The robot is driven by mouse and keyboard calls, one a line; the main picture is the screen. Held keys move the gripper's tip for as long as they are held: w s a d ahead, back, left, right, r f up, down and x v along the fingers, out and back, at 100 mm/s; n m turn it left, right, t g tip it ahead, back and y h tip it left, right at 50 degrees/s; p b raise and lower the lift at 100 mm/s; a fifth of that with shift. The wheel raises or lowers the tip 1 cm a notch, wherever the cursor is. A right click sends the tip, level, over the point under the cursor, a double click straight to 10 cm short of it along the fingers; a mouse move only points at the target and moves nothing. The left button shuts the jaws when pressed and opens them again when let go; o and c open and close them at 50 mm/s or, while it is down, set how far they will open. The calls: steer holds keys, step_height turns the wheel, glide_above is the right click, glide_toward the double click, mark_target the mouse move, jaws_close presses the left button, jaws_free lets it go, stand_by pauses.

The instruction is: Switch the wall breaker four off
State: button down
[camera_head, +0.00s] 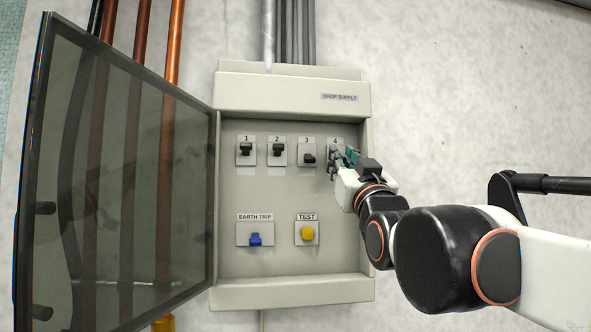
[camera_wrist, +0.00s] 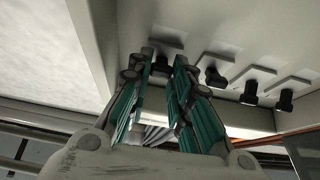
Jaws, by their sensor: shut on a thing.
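Breaker four, under the label "4" (camera_head: 335,138), is the rightmost switch in the top row of the open panel. In the head view my gripper (camera_head: 343,158) covers most of it and hides its lever. In the wrist view the teal fingers of my gripper (camera_wrist: 164,65) stand on either side of the black lever of breaker four (camera_wrist: 162,66) and are shut on it. The position of this lever is hard to tell.
Breaker one (camera_head: 246,149) and breaker two (camera_head: 277,149) have raised levers; the lever of breaker three (camera_head: 309,158) sits lower. Below are a blue earth trip switch (camera_head: 255,239) and a yellow test button (camera_head: 308,233). The glass door (camera_head: 120,180) hangs open at left.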

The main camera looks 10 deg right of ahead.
steer(key=shift+f+t, duration=0.15)
steer(key=shift+t, duration=0.15)
stand_by(0.4)
steer(key=c, duration=1.4)
jaws_free()
steer(key=shift+c, duration=0.2)
steer(key=v, duration=1.2)
steer(key=shift+w, duration=0.1)
